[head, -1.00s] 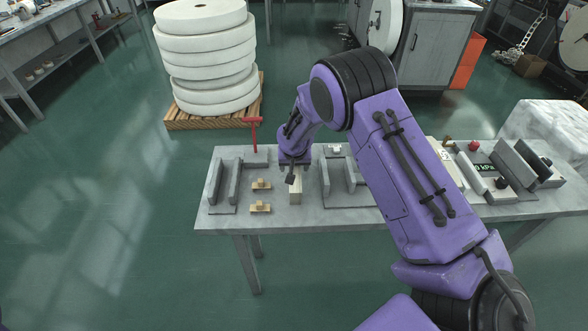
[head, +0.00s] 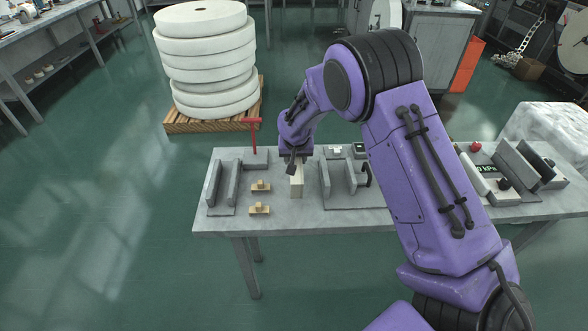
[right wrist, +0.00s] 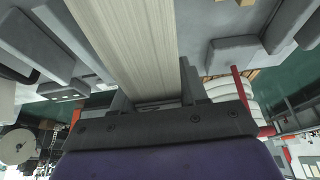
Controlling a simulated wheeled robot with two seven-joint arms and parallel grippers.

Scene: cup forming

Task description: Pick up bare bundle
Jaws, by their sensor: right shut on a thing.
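The bare bundle (head: 297,181) is a pale, cream-coloured upright block with fine lines along its length. In the head view it is at the middle of the grey table (head: 330,216), right of two small wooden pieces. My right gripper (head: 295,164) is shut on its upper end. In the right wrist view the bundle (right wrist: 130,42) runs away from between the dark fingers (right wrist: 155,92). I cannot tell for sure whether its lower end is clear of the tabletop. My left gripper is not in view.
Grey upright-plate fixtures stand left (head: 222,185) and right (head: 345,180) of the bundle. Two wooden pieces (head: 260,198) lie beside it, with a red-handled tool (head: 254,135) behind. A pressure display unit (head: 487,170) is at the right. The table's front strip is clear.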

